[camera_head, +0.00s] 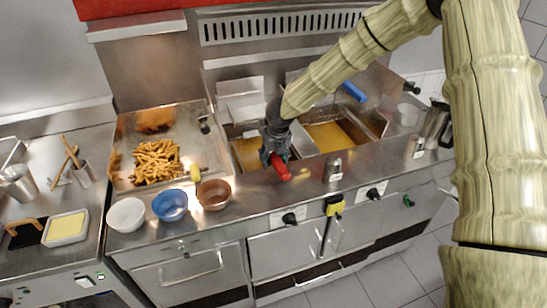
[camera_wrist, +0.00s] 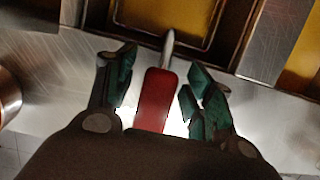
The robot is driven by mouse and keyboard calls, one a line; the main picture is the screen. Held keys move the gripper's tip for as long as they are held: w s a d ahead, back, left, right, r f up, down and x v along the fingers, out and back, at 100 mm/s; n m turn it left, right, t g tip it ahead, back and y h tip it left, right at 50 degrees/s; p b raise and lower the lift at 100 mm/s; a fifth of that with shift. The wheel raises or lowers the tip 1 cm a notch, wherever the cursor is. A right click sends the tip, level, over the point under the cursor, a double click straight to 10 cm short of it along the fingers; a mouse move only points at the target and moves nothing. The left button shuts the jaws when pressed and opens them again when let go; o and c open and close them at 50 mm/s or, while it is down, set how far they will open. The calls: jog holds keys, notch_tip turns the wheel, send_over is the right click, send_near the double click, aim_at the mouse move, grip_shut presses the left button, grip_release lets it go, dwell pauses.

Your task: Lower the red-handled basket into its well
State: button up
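The red handle (camera_head: 279,168) of the basket points toward the front of the fryer counter. It also shows in the wrist view (camera_wrist: 155,98), with a metal rod running from it toward a well rim. My gripper (camera_head: 275,152) is over the handle. In the wrist view its green-padded fingers (camera_wrist: 158,82) stand on either side of the handle, with small gaps showing, so it looks open around it. The left well (camera_head: 248,153) holds golden oil and is partly hidden behind my gripper. The basket's wire body cannot be made out clearly.
A blue handle (camera_head: 353,92) sticks up behind the right oil well (camera_head: 328,137). A steel shaker (camera_head: 333,170) stands right of my gripper. A brown bowl (camera_head: 213,194), a blue bowl (camera_head: 170,205) and a white bowl (camera_head: 126,214) line the front left, before a tray of fries (camera_head: 157,161).

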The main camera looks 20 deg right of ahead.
jog(key=v, duration=1.1)
jog(key=shift+s+r, duration=0.1)
jog(key=shift+r, duration=0.3)
jog(key=shift+a+r, duration=0.1)
